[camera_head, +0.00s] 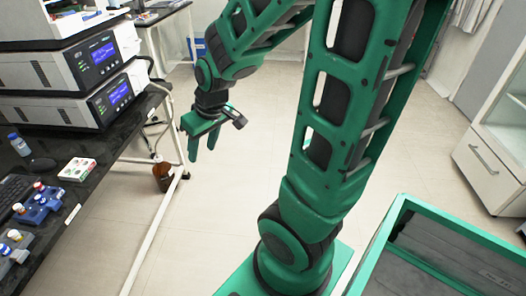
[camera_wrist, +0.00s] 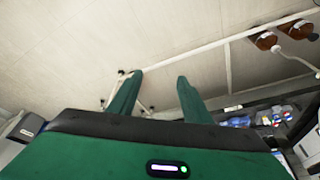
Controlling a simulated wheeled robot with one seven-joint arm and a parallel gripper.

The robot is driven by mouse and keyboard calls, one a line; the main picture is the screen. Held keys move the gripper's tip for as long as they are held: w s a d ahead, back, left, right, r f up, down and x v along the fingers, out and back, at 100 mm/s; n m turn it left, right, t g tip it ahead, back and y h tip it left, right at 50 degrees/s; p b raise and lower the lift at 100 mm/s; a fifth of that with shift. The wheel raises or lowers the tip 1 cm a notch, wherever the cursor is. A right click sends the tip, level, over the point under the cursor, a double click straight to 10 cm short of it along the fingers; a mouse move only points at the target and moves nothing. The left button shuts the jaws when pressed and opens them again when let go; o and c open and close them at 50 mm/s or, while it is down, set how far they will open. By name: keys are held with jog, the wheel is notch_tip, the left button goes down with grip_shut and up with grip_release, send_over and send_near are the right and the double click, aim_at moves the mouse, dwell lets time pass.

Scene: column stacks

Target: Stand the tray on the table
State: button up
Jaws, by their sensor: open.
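My gripper (camera_head: 203,146) is open and empty, with its fingers pointing down over the floor to the right of the black table (camera_head: 112,148). In the wrist view my gripper (camera_wrist: 157,80) has its fingers apart, with only pale floor and a white table frame beyond them. I cannot make out for certain which thing is the tray. Blue racks with small capped vials (camera_head: 38,205) stand on the table at the left, and table items also show small and unclear at the right of the wrist view.
A brown bottle (camera_head: 162,176) stands on the floor by the white table leg. A white cabinet (camera_head: 490,170) stands at the right. The middle floor is clear.

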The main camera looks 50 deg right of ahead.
jog(key=s+d+r+m+g, duration=0.2)
jog(key=s+m, duration=0.1)
jog(key=s, duration=0.6)
jog(key=s+d+r+m+g, duration=0.2)
jog(key=s+d+r+m, duration=0.1)
jog(key=s, duration=0.7)
jog(key=shift+d+m, duration=0.3)
jog(key=shift+d, duration=0.05)
